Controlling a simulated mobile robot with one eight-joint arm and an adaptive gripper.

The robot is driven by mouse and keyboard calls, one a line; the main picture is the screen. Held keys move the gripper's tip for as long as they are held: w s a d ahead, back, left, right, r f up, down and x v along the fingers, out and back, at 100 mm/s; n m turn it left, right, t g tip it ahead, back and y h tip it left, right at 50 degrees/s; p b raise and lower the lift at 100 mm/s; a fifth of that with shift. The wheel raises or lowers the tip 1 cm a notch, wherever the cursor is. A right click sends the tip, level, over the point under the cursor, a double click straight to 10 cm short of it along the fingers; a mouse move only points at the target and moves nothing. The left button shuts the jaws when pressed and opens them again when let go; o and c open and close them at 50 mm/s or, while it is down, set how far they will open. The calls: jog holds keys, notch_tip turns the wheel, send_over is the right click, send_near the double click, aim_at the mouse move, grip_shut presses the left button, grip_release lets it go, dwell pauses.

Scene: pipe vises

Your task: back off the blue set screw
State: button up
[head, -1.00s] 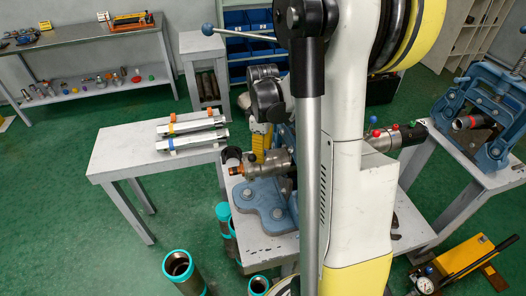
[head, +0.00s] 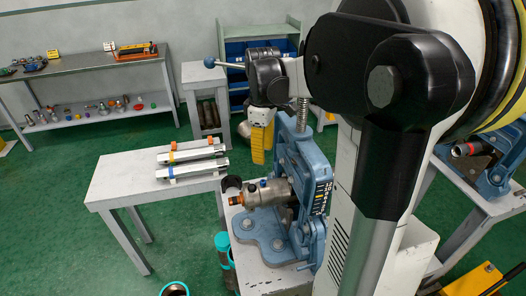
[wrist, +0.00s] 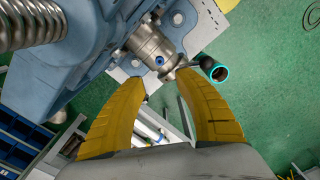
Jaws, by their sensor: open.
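The blue set screw (wrist: 160,61) sits in the side of a metal pipe fitting (wrist: 148,47) in the wrist view. In the head view the fitting (head: 268,193), with an orange-brown end, is held in a blue pipe vise (head: 304,160). My gripper (wrist: 164,82) is open and empty, its yellow fingers spread. In the wrist view the screw appears just beyond and between the fingertips. In the head view my gripper (head: 258,147) hangs above the fitting, apart from it.
Teal-rimmed pipes (head: 223,243) stand on the floor by the vise table. Another blue vise (head: 495,165) is at the right. Green floor lies open at the left.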

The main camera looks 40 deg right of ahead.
aim_at(263, 181)
notch_tip(263, 181, down, 12)
jog(key=m+p, duration=1)
jog(key=shift+r, duration=0.1)
grip_shut()
